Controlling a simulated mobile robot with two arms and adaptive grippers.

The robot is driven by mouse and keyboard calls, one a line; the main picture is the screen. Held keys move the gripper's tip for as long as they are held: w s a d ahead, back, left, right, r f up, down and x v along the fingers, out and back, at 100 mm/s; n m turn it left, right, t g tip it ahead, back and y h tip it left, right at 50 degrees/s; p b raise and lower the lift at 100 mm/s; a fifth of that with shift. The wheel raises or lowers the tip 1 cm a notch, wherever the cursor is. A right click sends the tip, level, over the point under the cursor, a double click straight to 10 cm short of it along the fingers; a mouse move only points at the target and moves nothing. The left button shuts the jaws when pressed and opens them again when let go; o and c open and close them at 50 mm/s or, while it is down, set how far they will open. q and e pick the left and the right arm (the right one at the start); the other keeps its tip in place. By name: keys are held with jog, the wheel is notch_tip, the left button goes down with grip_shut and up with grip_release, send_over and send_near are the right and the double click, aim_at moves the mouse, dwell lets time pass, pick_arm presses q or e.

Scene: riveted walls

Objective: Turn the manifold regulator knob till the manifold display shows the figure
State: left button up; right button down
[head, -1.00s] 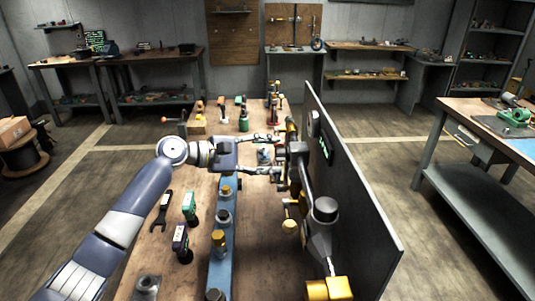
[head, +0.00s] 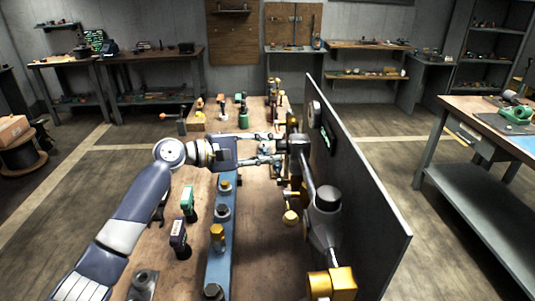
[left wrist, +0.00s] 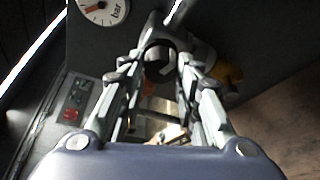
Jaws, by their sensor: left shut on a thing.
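The manifold stands along the dark upright panel (head: 365,195), with grey pipe and brass parts. Its regulator knob (head: 299,143) is a dark round piece at the pipe's far end. My left gripper (head: 281,148) is shut on the knob from the left; in the left wrist view its fingers (left wrist: 166,62) flank the knob (left wrist: 158,58), partly hiding it. The manifold display (head: 326,139) is a small dark unit with green figures on the panel, too small to read. My right gripper is in neither view.
A round gauge (head: 314,113) sits on the panel; it shows "bar" in the left wrist view (left wrist: 103,8). A blue rail (head: 221,250) with fittings and hand tools (head: 180,238) lie on the bench left of the manifold. Another workbench (head: 490,200) stands at right.

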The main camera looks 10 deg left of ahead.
pick_arm(q)
jog(key=shift+f+m+t+h+b, duration=0.15)
jog(key=shift+m+t+h+b, duration=0.2)
jog(key=shift+m+b, duration=1.2)
jog(key=shift+f+m+t+h+b, duration=0.1)
jog(key=shift+m+t+h+b, duration=0.35)
jog(key=shift+b, duration=1.8)
jog(key=shift+m, duration=0.4)
jog(key=o, duration=1.1)
jog(key=shift+c, duration=0.2)
jog(key=v, duration=1.2)
jog(key=shift+r, duration=0.15)
